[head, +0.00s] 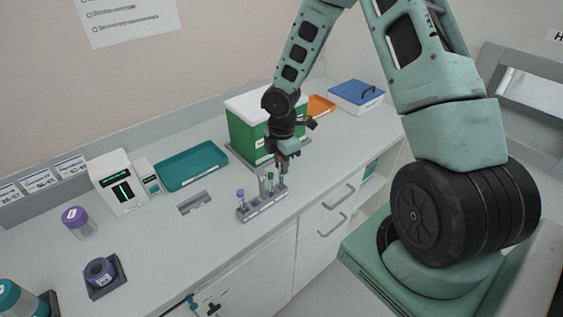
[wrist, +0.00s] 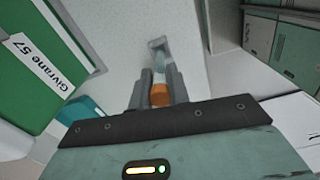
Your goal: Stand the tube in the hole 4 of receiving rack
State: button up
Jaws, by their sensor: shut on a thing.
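My gripper (head: 286,160) is above the right end of a grey rack (head: 263,207) on the bench. In the wrist view my gripper (wrist: 158,88) is shut on an orange-capped tube (wrist: 159,97). The tube's clear body is mostly hidden by the fingers, and I cannot tell whether its lower end touches the rack. A clear upright piece stands beside the green-capped tube. Hole numbers are not readable.
A green box (head: 246,130) with a white lid stands close behind my gripper. A teal tray (head: 192,164), a white device (head: 120,182) and a grey slotted holder (head: 194,203) are to the left. A blue case (head: 356,96) is at the back right. The bench's front edge is near the rack.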

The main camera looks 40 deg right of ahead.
jog(key=shift+f, duration=0.25)
jog(key=shift+f+b, duration=0.35)
jog(key=shift+f, duration=0.05)
jog(key=shift+f, duration=0.3)
dwell(0.5)
jog(key=shift+f+b, duration=0.35)
jog(key=shift+b, duration=0.05)
jog(key=o, duration=0.9)
